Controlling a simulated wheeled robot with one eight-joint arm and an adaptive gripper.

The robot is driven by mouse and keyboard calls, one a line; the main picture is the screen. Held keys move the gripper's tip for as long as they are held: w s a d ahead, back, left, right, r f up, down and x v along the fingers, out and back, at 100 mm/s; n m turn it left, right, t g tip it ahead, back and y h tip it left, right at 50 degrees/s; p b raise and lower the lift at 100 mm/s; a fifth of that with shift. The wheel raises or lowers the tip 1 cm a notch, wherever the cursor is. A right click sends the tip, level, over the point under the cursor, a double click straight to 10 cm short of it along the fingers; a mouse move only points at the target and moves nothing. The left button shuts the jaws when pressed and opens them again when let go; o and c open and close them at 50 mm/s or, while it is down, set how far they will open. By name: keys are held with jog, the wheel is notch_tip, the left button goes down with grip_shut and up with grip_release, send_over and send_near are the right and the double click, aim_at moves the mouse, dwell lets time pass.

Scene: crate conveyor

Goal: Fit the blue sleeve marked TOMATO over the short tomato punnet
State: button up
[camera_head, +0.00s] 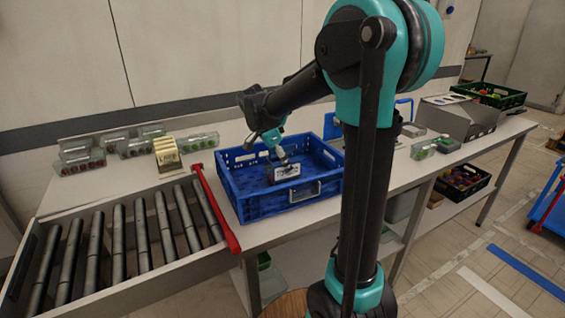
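My gripper (284,163) points down into the blue crate (250,208) on the table. Directly under its fingertips is a small box-like item (287,173) with a pale, marked front face. It is too small to read the marking or to tell whether it is a sleeve or a punnet. I cannot tell whether the fingers are closed on it. Clear punnets with red contents (82,160) stand at the back left of the table; I cannot tell which is the short tomato punnet. No blue sleeve marked TOMATO can be made out.
A cream stack of marked sleeves (167,154) stands left of the crate. A roller conveyor (120,240) with a red bar (215,208) lies at front left. A grey box (456,117) and green crate (489,95) stand on the right. My arm blocks the middle.

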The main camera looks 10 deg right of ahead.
jog(key=shift+f, duration=0.85)
jog(key=shift+f, duration=0.25)
dwell(0.3)
jog(key=o, duration=0.8)
jog(key=shift+o, duration=0.6)
jog(key=shift+o, duration=0.7)
